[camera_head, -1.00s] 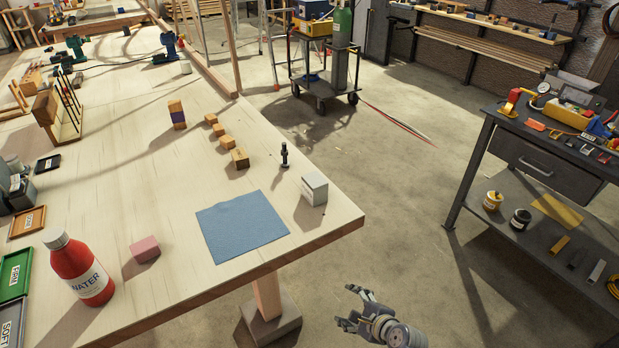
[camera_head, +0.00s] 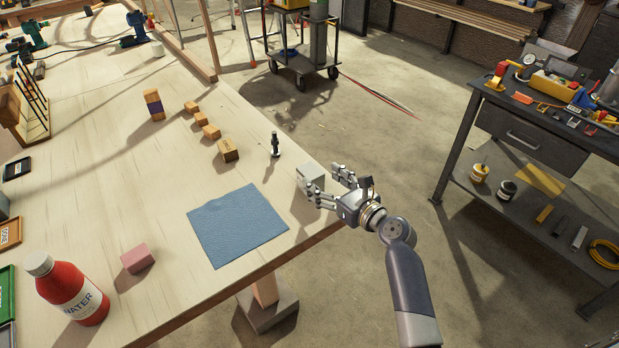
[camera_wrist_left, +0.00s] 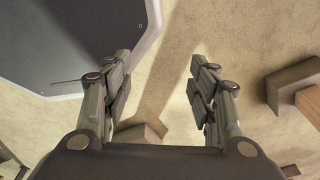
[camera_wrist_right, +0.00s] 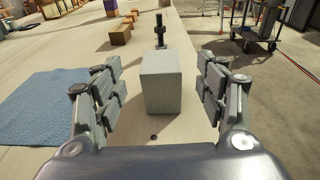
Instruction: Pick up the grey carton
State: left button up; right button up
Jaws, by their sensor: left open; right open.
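The grey carton (camera_head: 309,176) is a small pale grey box standing on the wooden table near its right edge. In the right wrist view the carton (camera_wrist_right: 161,83) stands upright between the fingers, a little ahead of them. My right gripper (camera_head: 325,187) is open and close to the carton, with gaps on both sides in the wrist view. The right fingers hide part of the carton in the head view. My left gripper (camera_wrist_left: 160,90) is open and empty in its wrist view, above a pale surface, and is out of the head view.
A blue cloth (camera_head: 237,226) lies left of the carton. A black upright piece (camera_head: 275,145) stands behind it. Several wooden blocks (camera_head: 228,150) form a row farther back. A pink block (camera_head: 138,258) and a red bottle (camera_head: 71,289) are at the left front.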

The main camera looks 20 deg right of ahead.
aim_at(314, 174)
jog(key=shift+x, duration=1.1)
jog(key=x, duration=0.3)
jog(key=shift+w+f, duration=0.1)
jog(key=shift+w, duration=0.05)
jog(key=shift+w+f, duration=0.1)
jog(key=shift+w, duration=0.2)
jog(key=shift+w+a, duration=0.15)
jog(key=shift+w, duration=0.05)
jog(key=c, duration=1)
pick_arm(q)
jog(key=shift+s+a, duration=0.2)
jog(key=shift+s, duration=0.65)
pick_arm(e)
jog(key=shift+c, duration=1)
